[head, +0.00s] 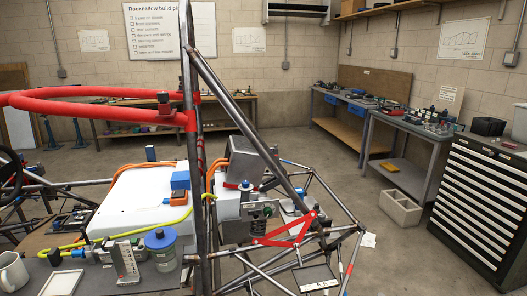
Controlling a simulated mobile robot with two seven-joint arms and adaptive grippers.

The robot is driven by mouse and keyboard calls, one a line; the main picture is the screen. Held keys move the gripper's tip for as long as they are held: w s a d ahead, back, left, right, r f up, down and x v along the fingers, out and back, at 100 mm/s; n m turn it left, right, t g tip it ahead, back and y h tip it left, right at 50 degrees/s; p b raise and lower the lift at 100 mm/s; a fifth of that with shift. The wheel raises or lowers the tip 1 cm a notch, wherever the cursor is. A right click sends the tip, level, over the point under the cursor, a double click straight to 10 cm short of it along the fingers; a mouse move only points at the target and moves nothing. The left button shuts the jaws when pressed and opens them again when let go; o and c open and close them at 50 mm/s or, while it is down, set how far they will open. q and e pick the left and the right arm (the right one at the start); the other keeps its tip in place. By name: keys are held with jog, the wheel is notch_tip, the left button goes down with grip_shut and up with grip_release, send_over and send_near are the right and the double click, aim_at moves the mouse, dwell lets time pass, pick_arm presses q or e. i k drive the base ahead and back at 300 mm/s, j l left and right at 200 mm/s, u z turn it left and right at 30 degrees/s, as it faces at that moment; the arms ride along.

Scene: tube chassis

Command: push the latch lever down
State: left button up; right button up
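Neither of my grippers shows in the head view. The tube chassis (187,110) stands close in front, with dark tubes rising and sloping to the lower right. A grey metal box (251,160) sits inside the frame, with orange cables at its left. Below it are small fittings, among them a small red part (230,186) and a blue one. I cannot tell which part is the latch lever, or whether it is up or down. Part of this area is hidden behind the tubes.
A red padded bar (90,93) crosses at the left. A white casing (140,200) fills the chassis middle. A mug (13,272) and a blue-lidded jar (160,249) stand at the front left. A drawer cabinet (480,205) stands right; the floor before it is mostly clear.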

aim_at(82, 229)
jog(key=u, duration=1.35)
